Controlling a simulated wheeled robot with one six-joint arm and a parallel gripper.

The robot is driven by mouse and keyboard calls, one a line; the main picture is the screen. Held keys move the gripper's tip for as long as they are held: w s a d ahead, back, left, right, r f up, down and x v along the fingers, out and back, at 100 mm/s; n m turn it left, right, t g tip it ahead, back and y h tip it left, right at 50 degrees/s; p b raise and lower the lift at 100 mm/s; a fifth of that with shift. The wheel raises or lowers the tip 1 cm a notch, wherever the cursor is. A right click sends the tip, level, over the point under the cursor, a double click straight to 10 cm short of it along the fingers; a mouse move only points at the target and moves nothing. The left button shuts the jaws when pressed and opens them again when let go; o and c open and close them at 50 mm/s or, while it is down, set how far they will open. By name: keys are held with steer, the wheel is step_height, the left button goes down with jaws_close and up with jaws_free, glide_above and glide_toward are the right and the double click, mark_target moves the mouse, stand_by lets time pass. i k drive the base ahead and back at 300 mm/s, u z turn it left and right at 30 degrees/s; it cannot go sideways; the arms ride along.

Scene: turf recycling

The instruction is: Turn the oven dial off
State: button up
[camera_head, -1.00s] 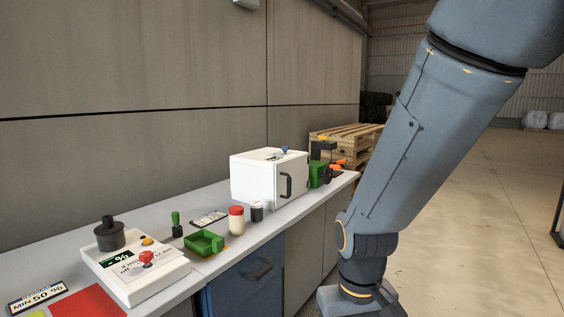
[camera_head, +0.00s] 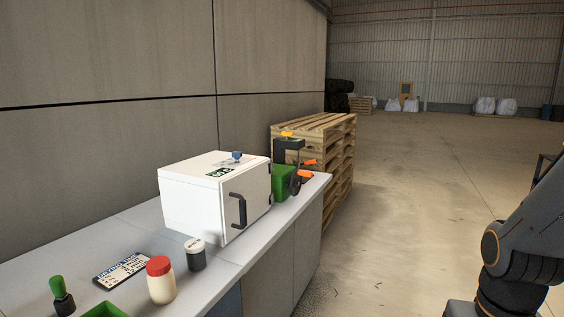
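The white oven (camera_head: 202,196) stands on the grey bench in the middle left, its door with a black handle (camera_head: 239,211) closed. A small blue dial (camera_head: 237,157) sits on top of the oven near its right side. A dark green label lies on the top in front of the dial. The dial's setting is too small to read. My arm shows at the lower right edge, well away from the oven. My gripper is outside the picture.
Wooden pallets (camera_head: 325,150) stand beyond. The floor at right is open.

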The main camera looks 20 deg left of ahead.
mark_target(237, 155)
steer(key=z, duration=0.15)
steer(key=i, duration=1.2)
steer(key=u, duration=0.8)
steer(key=i, duration=0.75)
steer(key=u, duration=0.8)
